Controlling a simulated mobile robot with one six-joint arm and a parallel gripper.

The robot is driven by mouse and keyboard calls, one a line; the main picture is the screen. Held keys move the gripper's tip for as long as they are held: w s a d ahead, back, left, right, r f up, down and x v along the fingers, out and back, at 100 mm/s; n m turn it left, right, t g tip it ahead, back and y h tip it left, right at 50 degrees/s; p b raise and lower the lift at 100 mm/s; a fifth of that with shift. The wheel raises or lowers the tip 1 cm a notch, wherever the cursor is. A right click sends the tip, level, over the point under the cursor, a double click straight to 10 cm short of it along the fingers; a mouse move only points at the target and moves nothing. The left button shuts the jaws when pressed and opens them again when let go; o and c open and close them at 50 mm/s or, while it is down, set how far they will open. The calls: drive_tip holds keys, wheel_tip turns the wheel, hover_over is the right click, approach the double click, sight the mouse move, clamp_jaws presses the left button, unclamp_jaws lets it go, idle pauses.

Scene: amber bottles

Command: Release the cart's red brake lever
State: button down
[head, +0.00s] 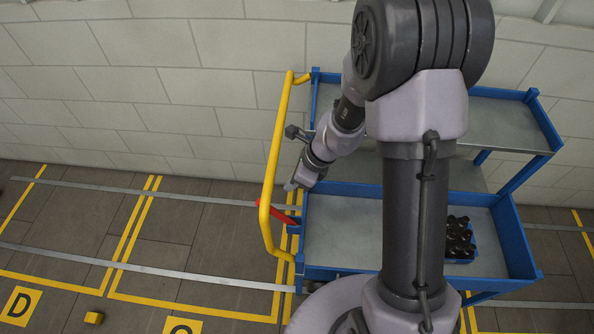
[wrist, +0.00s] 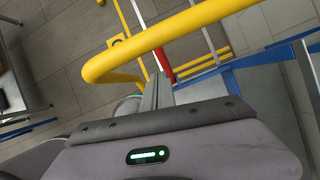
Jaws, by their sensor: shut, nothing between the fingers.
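The red brake lever (head: 277,213) sticks out at the left end of the blue cart (head: 410,273), by the yellow push handle (head: 268,170). In the head view it slants up to the left, its outer end near the handle bar. My gripper (head: 291,186) is shut and empty, pointing down a little above the lever. In the wrist view the shut fingers (wrist: 156,92) point towards the red lever (wrist: 161,60), which shows just past their tips. The yellow handle (wrist: 190,35) crosses close above them. Whether the fingers touch the lever I cannot tell.
Dark bottles (head: 460,234) stand in a blue crate on the cart's lower tray, right of my arm. A pale brick wall (head: 150,80) is behind the cart. The floor on the left is open, with yellow lines and a small yellow block (head: 94,317).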

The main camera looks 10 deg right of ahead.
drive_tip(key=shift+p+v, duration=0.35)
drive_tip(key=shift+v, duration=1.15)
